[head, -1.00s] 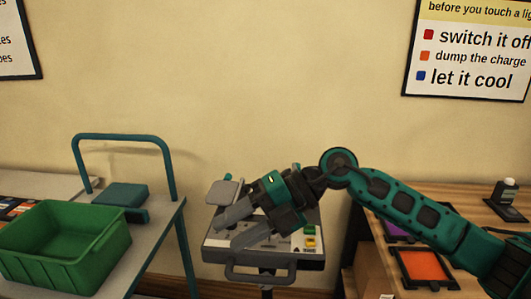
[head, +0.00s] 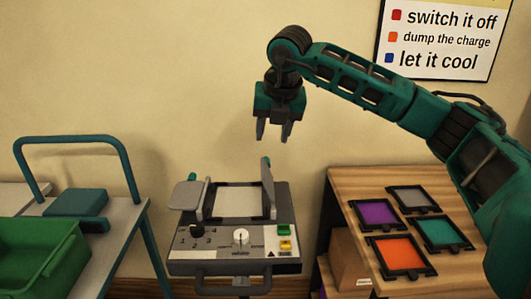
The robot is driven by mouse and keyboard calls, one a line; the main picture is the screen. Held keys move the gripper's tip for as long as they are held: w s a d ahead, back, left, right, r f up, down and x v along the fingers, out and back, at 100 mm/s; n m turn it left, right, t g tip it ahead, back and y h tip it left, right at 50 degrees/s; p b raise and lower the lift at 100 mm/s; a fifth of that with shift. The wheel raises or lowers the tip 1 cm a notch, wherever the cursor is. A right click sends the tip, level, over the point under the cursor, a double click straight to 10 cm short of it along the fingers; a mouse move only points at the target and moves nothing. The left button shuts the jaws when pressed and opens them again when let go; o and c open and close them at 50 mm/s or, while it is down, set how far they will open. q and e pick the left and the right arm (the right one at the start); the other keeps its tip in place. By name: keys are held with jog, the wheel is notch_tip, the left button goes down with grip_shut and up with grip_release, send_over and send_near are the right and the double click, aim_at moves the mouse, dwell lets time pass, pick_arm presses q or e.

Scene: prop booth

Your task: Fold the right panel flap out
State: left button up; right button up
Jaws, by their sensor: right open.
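The grey panel unit (head: 236,228) stands low in the middle, with a pale recessed square (head: 238,199) in its top. The right panel flap (head: 267,190) stands up along the right side of that square, seen nearly edge-on, with a teal tab at its far end. The left flap (head: 186,196) sticks out to the left and shows its grey face. My right gripper (head: 274,134) is open and empty, fingers pointing down, above and behind the right flap and apart from it. My left gripper is not in view.
A teal-railed cart with a green crate (head: 38,262) stands at left. A wooden table (head: 345,190) at right holds several framed colour filters, including an orange one (head: 397,256). The wall behind is plain, with a sign (head: 440,45) at upper right.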

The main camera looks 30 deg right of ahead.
aim_at(267, 159)
jog(key=x, duration=0.8)
jog(key=shift+w, duration=0.1)
grip_shut()
dwell(0.4)
